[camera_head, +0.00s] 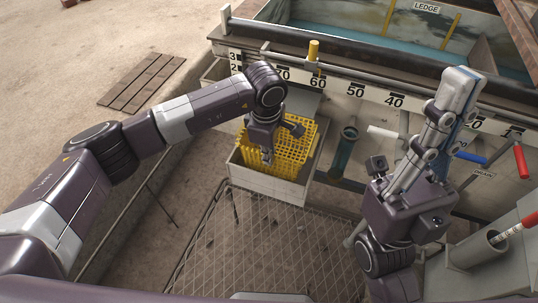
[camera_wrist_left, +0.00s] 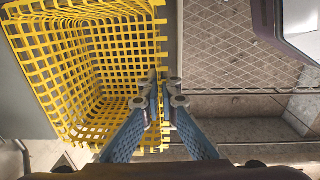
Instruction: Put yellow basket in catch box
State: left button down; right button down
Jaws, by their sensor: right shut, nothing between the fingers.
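The yellow basket (camera_head: 301,137) is an open lattice basket. In the head view it sits at the pale box (camera_head: 268,186), the likely catch box, with its upper part above the box rim; how deep it sits cannot be told. My left gripper (camera_head: 268,157) points down at the basket's near side. In the left wrist view its fingertips (camera_wrist_left: 160,92) are close together on either side of the basket's lattice edge (camera_wrist_left: 90,70), apparently clamping it. My right gripper (camera_head: 460,88) is shut and empty, pointing up and away at the right.
A long trough with a numbered scale (camera_head: 355,91) runs across the back. A wire mesh panel (camera_head: 265,250) lies in front of the box. Blue (camera_head: 471,157) and red (camera_head: 520,160) handles and a grey tube holder (camera_head: 490,249) stand at the right. A slatted grate (camera_head: 142,80) lies on open ground at the left.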

pick_arm(q)
jog(key=shift+f+b, duration=0.4)
jog(key=shift+f, duration=0.1)
jog(key=c, duration=2.1)
grip_release()
jog(key=shift+r, duration=0.1)
